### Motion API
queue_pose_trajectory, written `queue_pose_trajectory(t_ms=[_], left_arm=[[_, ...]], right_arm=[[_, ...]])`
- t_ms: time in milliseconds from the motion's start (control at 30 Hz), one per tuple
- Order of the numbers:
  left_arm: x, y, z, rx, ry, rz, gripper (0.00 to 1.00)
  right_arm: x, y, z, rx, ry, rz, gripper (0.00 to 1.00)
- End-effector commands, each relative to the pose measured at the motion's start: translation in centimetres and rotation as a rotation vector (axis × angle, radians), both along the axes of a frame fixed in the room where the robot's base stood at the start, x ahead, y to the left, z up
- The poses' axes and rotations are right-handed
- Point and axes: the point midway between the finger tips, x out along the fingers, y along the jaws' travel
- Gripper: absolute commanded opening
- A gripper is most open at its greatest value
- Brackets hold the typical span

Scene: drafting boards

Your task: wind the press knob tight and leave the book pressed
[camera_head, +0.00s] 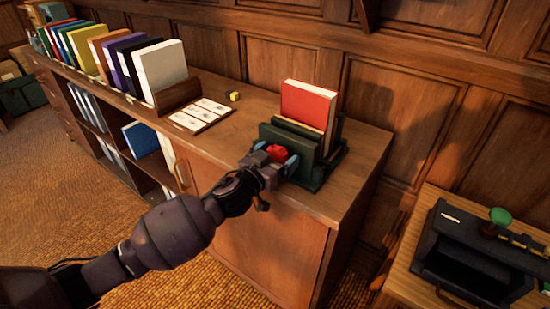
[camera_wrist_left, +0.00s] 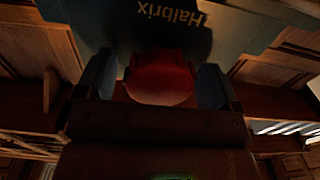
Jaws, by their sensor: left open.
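A dark green press (camera_head: 318,176) stands on the right end of the wooden cabinet top. A red book (camera_head: 308,103) stands upright in it, its lower part hidden by the press's front plate. The red press knob (camera_head: 277,152) is on the front of the press; it also shows in the left wrist view (camera_wrist_left: 160,78), before a plate marked "Halbrix" (camera_wrist_left: 150,25). My left gripper (camera_head: 275,160) is open, with its blue fingertips on either side of the knob. In the left wrist view a gap shows beside the knob. My right gripper is not in view.
A row of books (camera_head: 120,60) stands at the left of the cabinet top (camera_head: 245,120), with a card tray (camera_head: 202,114) and a small yellow object (camera_head: 235,96) nearby. A black device with a green knob (camera_head: 500,217) sits on a lower table at right. Panelled wall stands behind.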

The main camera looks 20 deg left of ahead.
Motion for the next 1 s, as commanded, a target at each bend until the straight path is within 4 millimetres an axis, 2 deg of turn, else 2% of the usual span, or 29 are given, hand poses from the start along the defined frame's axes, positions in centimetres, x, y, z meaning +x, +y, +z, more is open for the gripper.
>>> queue_pose_trajectory(t_ms=[167, 267, 533, 1000], left_arm=[[0.0, 0.0, 0.0, -0.008, 0.003, 0.000, 0.87], [-0.1, -0.1, 0.0, -0.080, 0.030, 0.001, 0.87], [-0.1, -0.1, 0.3, -0.439, 0.156, 0.002, 0.87], [0.0, 0.0, 0.3, -1.027, 0.372, 0.001, 0.87]], right_arm=[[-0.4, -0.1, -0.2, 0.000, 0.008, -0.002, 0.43], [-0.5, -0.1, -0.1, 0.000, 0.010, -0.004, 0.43], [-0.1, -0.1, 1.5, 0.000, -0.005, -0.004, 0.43], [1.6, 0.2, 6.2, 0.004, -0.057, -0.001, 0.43]])
